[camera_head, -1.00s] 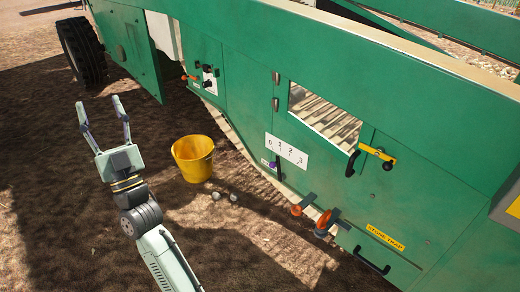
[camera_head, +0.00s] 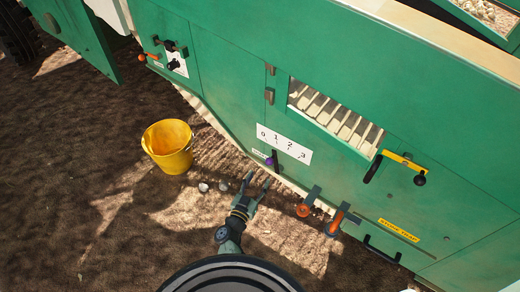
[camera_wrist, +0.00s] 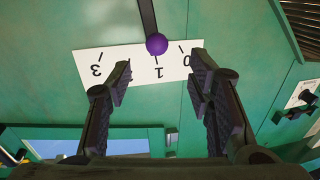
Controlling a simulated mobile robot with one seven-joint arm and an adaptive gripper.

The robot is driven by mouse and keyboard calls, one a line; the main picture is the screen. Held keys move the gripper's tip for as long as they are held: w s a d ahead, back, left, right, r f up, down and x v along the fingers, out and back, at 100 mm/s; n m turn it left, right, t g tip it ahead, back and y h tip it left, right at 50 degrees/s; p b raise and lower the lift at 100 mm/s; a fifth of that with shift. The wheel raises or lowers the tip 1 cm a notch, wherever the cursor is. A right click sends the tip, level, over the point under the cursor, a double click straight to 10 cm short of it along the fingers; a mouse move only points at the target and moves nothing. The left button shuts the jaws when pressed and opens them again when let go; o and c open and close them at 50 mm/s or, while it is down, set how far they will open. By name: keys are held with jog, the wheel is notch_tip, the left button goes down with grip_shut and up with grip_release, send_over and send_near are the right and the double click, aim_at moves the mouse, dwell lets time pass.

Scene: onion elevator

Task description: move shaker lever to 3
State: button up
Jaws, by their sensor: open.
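The shaker lever is a dark bar with a purple knob (camera_head: 269,161), just below a white scale plate (camera_head: 284,144) marked 0 to 3 on the green machine side. My gripper (camera_head: 259,179) is open and empty, just in front of and below the knob. In the wrist view the plate (camera_wrist: 140,60) appears upside down. My open fingers (camera_wrist: 162,82) frame the knob left and right, but the gap in depth is unclear. The left finger hides the 2.
A yellow bucket (camera_head: 168,146) stands on the ground left of my gripper, with pale onions (camera_head: 223,187) beside it. Orange-handled levers (camera_head: 303,209) stick out to the right. A control panel (camera_head: 176,58) is at upper left.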

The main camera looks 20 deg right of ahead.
aim_at(269, 162)
jog(key=b+x, duration=0.1)
jog(key=x, duration=0.2)
jog(key=b+x, duration=0.2)
jog(key=x, duration=0.1)
jog(key=b+x, duration=0.2)
jog(key=x, duration=0.1)
jog(key=shift+w+d+f, duration=0.1)
jog(key=shift+d+f, duration=0.15)
jog(key=shift+d, duration=0.15)
jog(key=shift+w+d+r, duration=0.15)
jog(key=shift+w+d, duration=0.15)
jog(key=shift+w, duration=0.1)
jog(key=shift+c, duration=0.4)
grip_shut()
